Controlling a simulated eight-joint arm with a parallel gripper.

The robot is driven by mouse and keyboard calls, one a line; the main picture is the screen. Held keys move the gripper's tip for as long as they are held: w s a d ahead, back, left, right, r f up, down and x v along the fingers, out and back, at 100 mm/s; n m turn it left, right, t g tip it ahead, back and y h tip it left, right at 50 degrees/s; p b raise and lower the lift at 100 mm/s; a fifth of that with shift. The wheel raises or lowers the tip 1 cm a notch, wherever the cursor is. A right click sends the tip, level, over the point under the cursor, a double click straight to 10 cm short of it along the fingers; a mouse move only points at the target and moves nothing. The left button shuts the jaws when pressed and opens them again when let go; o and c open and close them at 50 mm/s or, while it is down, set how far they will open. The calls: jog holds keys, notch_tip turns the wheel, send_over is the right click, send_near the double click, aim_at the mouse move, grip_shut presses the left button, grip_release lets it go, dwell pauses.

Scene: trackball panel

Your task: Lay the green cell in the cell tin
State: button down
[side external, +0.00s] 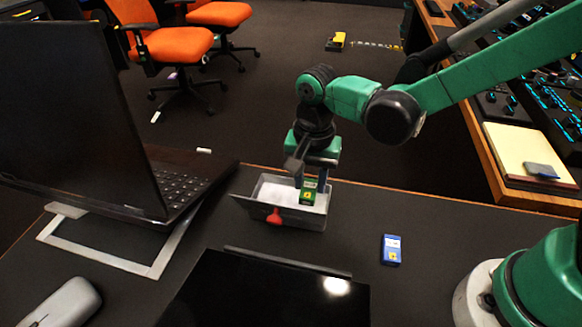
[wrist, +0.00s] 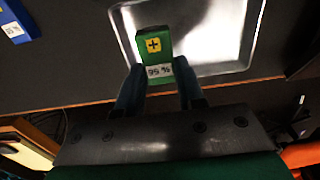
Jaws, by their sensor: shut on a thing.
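The green cell (side external: 308,193) has a yellow patch with a plus mark and a white label. My gripper (side external: 312,176) is shut on it and holds it over or inside the cell tin; its exact height above the tin floor is hard to tell.
A blue cell (side external: 391,250) lies on the dark desk right of the tin; it also shows in the wrist view (wrist: 14,24). A laptop (side external: 95,120) stands at the left, close to the tin. A dark flat panel (side external: 265,292) lies in front, with a mouse (side external: 62,304) at lower left.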

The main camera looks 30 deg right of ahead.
aim_at(310, 184)
jog(key=shift+f, duration=1.5)
jog(key=shift+f, duration=0.1)
jog(key=c, duration=0.8)
grip_release()
